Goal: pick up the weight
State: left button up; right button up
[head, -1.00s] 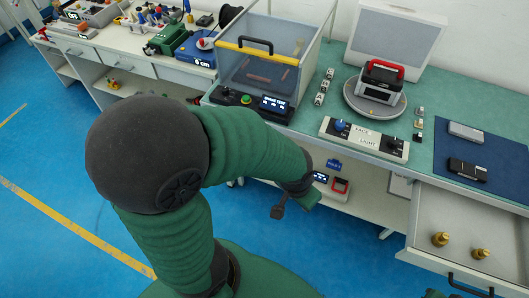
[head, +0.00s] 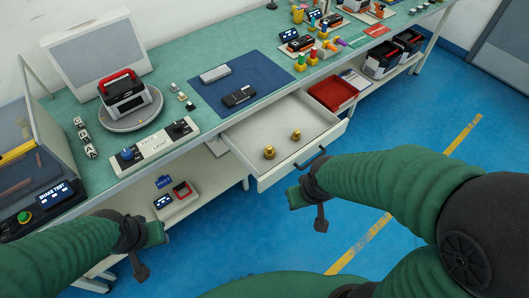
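Two small brass weights stand in the open drawer in the head view: one weight (head: 270,153) nearer the drawer's left side, and another weight (head: 296,135) to its right. The white drawer (head: 258,133) is pulled out from under the bench. My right gripper (head: 305,205) is in front of the drawer, below its front panel and apart from the weights. My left gripper (head: 148,250) is low at the left, over the floor in front of the bench and well away from the drawer. Neither holds anything I can see, and their finger gaps are unclear.
The drawer's front panel and dark handle (head: 311,158) lie between my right gripper and the weights. Above the drawer, a blue mat (head: 225,101) holds two flat devices. A face-light control box (head: 154,148) sits at the bench edge. The blue floor ahead is clear.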

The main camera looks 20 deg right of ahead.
aim_at(269, 153)
jog(key=i+j+z, duration=0.3)
jog(key=i+j, duration=0.15)
jog(key=i, duration=0.15)
jog(key=i+j+z, duration=0.3)
jog(key=i+j, duration=0.25)
